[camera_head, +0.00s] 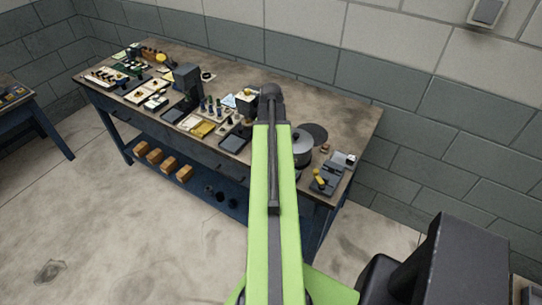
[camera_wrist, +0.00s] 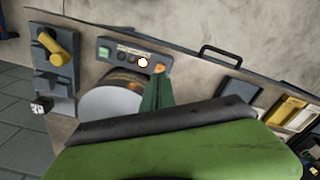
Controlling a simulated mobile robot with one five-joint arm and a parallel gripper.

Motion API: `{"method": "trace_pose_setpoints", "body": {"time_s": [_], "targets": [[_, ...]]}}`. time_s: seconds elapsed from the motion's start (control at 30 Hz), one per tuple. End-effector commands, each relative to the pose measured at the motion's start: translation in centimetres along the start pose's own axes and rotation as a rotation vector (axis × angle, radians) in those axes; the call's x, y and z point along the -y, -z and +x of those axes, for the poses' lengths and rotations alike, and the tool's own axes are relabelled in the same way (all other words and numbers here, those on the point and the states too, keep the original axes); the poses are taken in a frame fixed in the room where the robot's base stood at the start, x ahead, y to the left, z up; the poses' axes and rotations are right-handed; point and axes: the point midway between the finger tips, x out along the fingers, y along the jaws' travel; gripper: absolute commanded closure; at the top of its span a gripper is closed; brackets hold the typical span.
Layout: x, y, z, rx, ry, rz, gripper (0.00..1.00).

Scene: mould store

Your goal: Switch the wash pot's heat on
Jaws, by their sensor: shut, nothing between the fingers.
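The wash pot (camera_head: 302,150) is a round grey vessel near the right end of the bench, partly behind my arm in the head view. In the wrist view the pot (camera_wrist: 108,108) shows its pale side and brownish top. Beside it is a dark control panel (camera_wrist: 112,48) with a green button, small dark and reddish round parts and a bright pale-yellow round one. My gripper (camera_wrist: 158,74) is shut and empty, its dark green fingers pointing at the panel's right end, by an orange spot. I cannot tell whether they touch it. The head view hides the fingers.
A grey fixture with a yellow handle (camera_wrist: 62,47) stands left of the pot; it also shows in the head view (camera_head: 320,182). A dark round disc (camera_head: 315,133) lies behind the pot. Trays and small tools crowd the bench (camera_head: 345,115) to the left.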

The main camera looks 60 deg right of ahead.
Motion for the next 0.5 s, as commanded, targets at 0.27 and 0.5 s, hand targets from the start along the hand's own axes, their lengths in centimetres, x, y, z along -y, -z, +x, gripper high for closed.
{"method": "trace_pose_setpoints", "body": {"time_s": [0.27, 0.5], "targets": [[0.0, 0.0, -3.1, 0.000, 0.000, 0.000, 1.00], [0.0, 0.0, -5.3, 0.000, 0.000, 0.000, 1.00]]}}
